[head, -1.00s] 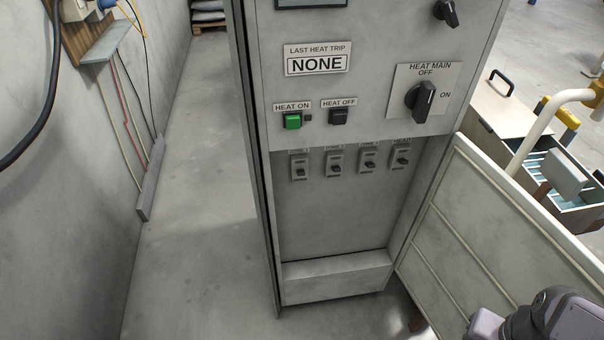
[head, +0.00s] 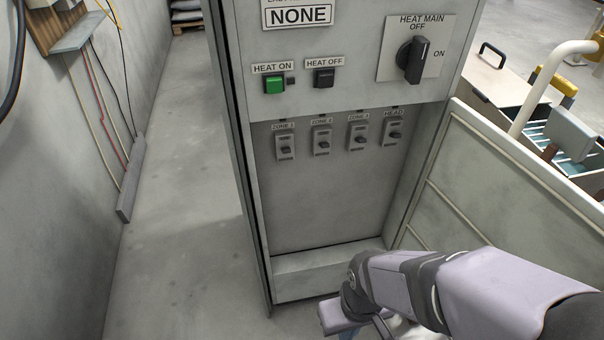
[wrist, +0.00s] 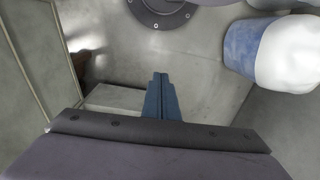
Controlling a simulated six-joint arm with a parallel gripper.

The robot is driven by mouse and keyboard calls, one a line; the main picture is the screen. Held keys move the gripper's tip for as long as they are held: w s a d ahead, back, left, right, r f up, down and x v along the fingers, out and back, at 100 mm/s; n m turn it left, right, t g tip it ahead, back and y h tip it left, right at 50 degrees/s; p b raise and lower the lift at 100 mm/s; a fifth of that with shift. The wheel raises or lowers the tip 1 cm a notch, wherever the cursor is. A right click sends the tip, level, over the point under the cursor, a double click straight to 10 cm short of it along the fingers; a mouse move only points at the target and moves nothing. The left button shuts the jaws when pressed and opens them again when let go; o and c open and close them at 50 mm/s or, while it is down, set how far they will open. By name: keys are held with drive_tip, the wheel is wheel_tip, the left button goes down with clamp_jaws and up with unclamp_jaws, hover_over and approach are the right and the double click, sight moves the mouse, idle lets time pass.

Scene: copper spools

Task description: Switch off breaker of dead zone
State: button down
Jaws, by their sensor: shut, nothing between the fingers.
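Four breakers sit in a row in the cabinet recess in the head view: ZONE 1 (head: 284,145), ZONE 2 (head: 321,141), one whose label looks like ZONE 3 (head: 359,137), and HEAD (head: 394,131). Each has a small dark toggle; I cannot read its setting surely. Nothing in view marks which zone is dead. My arm reaches in from the lower right, below the breakers and apart from them. My gripper (wrist: 160,78) shows in the wrist view with its blue fingers shut together and empty.
Above the recess are the green HEAT ON button (head: 274,84), the dark HEAT OFF button (head: 324,77) and the HEAT MAIN knob (head: 413,59). The open cabinet door (head: 490,185) stands at the right. A ledge (head: 325,262) runs below the recess. Floor at left is clear.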

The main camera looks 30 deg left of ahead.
sight(285, 148)
drive_tip(key=w+a+r+t+y, duration=0.2)
drive_tip(key=w+a+y, duration=0.1)
drive_tip(key=a, duration=0.6)
drive_tip(key=w+a+r+t+y, duration=0.1)
drive_tip(key=w+a+t+y, duration=0.2)
drive_tip(key=a, duration=0.7)
drive_tip(key=w+a+r+t+y, duration=0.2)
drive_tip(key=w+r, duration=0.4)
drive_tip(key=r, duration=0.3)
drive_tip(key=w+a+r+t+y, duration=0.3)
drive_tip(key=w+a+r+t, duration=0.1)
drive_tip(key=r, duration=0.5)
drive_tip(key=shift+w+r+m+t+b, duration=0.3)
drive_tip(key=shift+w+m+t, duration=0.15)
drive_tip(key=shift+w, duration=0.8)
drive_tip(key=shift+w, duration=0.1)
